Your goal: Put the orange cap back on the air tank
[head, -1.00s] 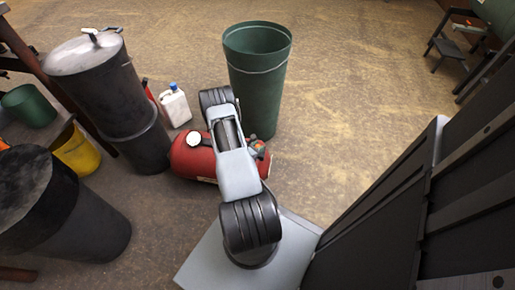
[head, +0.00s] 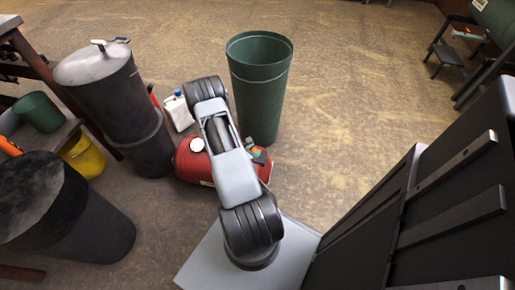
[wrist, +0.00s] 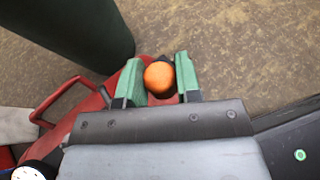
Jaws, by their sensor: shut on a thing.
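The orange cap (wrist: 159,77) sits between the green fingertips of my gripper (wrist: 159,80) in the wrist view, and the gripper is shut on it. The red air tank (head: 192,165) lies on the floor in the head view, partly hidden behind my arm. In the wrist view the tank (wrist: 92,108) is below and left of the fingers, with a red handle and a white gauge (wrist: 28,172). My gripper (head: 256,152) shows small at the tank's right end in the head view. I cannot tell whether the cap touches the tank; the tank's opening is not visible.
A tall green bin (head: 260,95) stands just behind the tank. A white jug (head: 179,113) and dark drums (head: 105,90) stand to the left. Dark panels (head: 440,205) rise at the right. The floor beyond the bin is clear.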

